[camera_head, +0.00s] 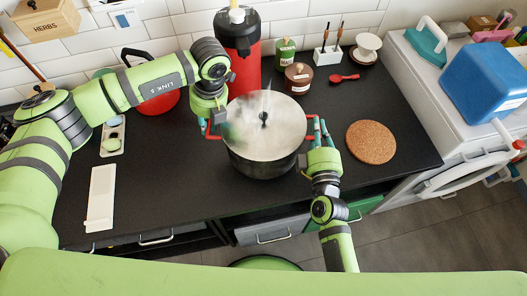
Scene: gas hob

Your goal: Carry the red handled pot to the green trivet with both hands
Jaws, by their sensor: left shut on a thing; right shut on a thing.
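The pot (262,160) has a dark body, a shiny steel lid with a dark knob, and red handles at its left and right. It is over the middle of the black counter; I cannot tell whether its base touches the counter. My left gripper (209,124) is shut on the left red handle (213,136). My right gripper (315,130) is shut on the right handle, mostly hidden by the fingers. A round brown cork mat (371,142) lies bare on the counter to the right of the pot. I see no green trivet.
A red dispenser (244,70) stands close behind the pot. A brown lidded jar (298,78), green tin (285,53), red spoon (343,78) and cup (367,44) are behind. A white tray (101,198) lies left. The counter between pot and mat is clear, apart from my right gripper.

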